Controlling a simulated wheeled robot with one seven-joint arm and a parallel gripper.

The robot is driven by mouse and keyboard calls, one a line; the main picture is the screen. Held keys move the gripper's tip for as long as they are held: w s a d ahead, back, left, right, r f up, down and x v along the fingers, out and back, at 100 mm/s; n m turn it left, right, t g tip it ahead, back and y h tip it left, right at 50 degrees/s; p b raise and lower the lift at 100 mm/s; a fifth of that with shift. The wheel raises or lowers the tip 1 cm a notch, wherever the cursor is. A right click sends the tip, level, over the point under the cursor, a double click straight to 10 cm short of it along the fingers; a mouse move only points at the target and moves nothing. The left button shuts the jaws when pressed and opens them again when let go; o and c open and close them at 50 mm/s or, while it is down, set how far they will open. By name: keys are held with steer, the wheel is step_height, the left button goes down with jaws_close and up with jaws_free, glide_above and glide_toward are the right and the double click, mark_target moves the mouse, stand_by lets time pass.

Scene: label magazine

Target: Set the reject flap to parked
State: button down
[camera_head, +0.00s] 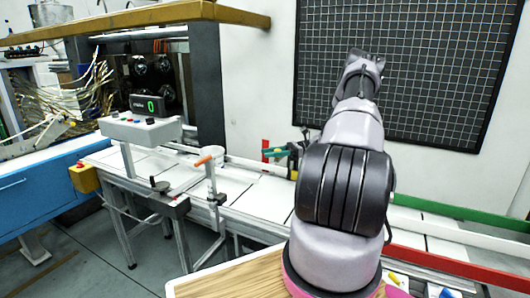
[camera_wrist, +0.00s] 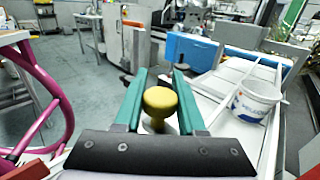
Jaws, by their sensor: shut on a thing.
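My gripper (camera_wrist: 160,82) has two teal fingers, one on each side of a yellow round knob (camera_wrist: 160,101) in the wrist view. It is shut on this knob, which has a yellow stem below its wide cap. In the head view my gripper (camera_head: 276,152) is at the conveyor's far side, partly hidden by my arm, and the knob cannot be made out there. I cannot tell which part is the reject flap, or whether the knob belongs to it. A red upright piece (camera_head: 265,150) stands just left of my gripper.
A white conveyor (camera_head: 250,201) runs beneath my arm, with green (camera_head: 450,208) and red (camera_head: 440,258) rails at right. An orange-tipped lever (camera_head: 203,160) and a control box (camera_head: 140,129) stand to the left.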

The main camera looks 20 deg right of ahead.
steer(key=shift+s+d+n+g, duration=0.25)
steer(key=shift+s+n+g, duration=0.05)
steer(key=shift+g, duration=0.2)
steer(key=shift+f, duration=0.1)
steer(key=c, duration=0.5)
jaws_free()
steer(key=shift+s, duration=0.1)
steer(key=d, duration=0.7)
steer(key=s+d, duration=0.1)
steer(key=d, duration=0.2)
steer(key=shift+d, duration=0.4)
